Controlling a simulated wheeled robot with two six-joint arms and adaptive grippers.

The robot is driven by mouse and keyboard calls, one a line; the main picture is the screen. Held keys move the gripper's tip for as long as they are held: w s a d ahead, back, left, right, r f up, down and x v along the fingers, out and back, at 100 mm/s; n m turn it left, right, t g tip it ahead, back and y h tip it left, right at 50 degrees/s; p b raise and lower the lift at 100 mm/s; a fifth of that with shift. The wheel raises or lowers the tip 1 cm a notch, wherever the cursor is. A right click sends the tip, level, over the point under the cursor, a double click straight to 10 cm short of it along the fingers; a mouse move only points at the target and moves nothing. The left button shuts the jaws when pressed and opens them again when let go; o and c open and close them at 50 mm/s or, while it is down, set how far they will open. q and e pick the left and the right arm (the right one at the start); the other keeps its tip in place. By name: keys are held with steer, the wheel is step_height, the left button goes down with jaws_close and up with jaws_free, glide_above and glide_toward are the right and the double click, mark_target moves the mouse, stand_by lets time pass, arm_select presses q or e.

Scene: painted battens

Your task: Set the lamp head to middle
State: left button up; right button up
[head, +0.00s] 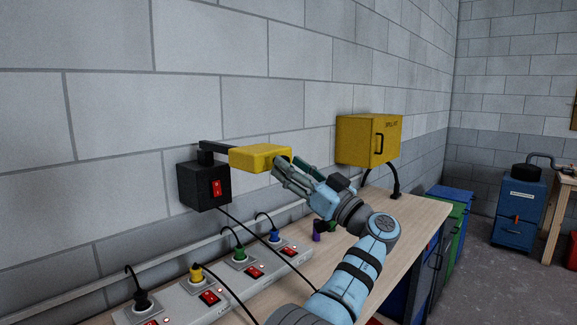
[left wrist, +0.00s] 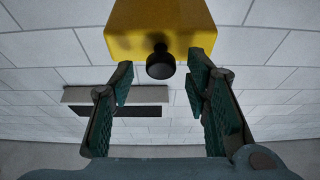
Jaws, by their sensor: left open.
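The lamp head (head: 258,156) is a yellow block on a dark arm (head: 215,146) above a black wall box (head: 205,188) with a red switch (head: 216,187). In the left wrist view the yellow lamp head (left wrist: 160,22) fills the top, with a round black knob (left wrist: 160,62) on its near side. My left gripper (head: 286,165) is at the right end of the lamp head. In the wrist view its green-padded fingers (left wrist: 160,75) stand apart, one on each side of the knob, with gaps. My right gripper is not in view.
A yellow cabinet (head: 362,140) hangs on the wall to the right. Below, a workbench (head: 418,212) carries a power strip (head: 215,283) with several plugs, red switches and cables. A blue cabinet (head: 518,208) stands at the far right. The wall above the lamp is bare.

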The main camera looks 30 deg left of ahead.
arm_select(q)
steer(key=v, duration=1)
steer(key=shift+d+f, duration=0.15)
